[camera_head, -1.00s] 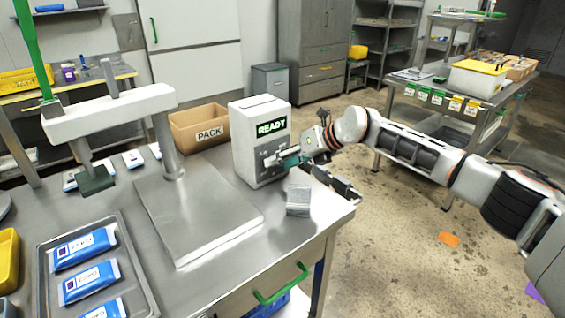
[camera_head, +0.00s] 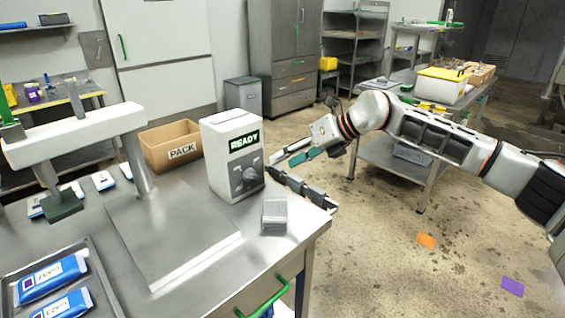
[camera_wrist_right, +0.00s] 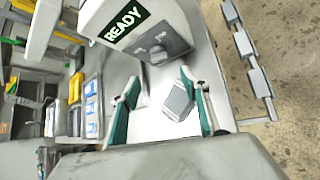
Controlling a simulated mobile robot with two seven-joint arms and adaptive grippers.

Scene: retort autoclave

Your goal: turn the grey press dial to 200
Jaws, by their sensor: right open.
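The white press control box (camera_head: 218,158) stands on the steel table, and its green display reads READY. The grey dial (camera_head: 250,174) sits on the dark panel below the display; it also shows in the right wrist view (camera_wrist_right: 157,54). Its setting is too small to read. My right gripper (camera_head: 281,158) is open and empty, to the right of the box and apart from the dial. In the right wrist view its teal-padded fingers (camera_wrist_right: 153,84) are spread, with the dial beyond them. My left gripper is not in view.
A small grey block (camera_head: 274,216) lies on the table in front of the box. A row of grey blocks (camera_head: 301,187) runs along the table's right edge. The press plate (camera_head: 170,245) and column stand left. A PACK carton (camera_head: 168,146) is behind.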

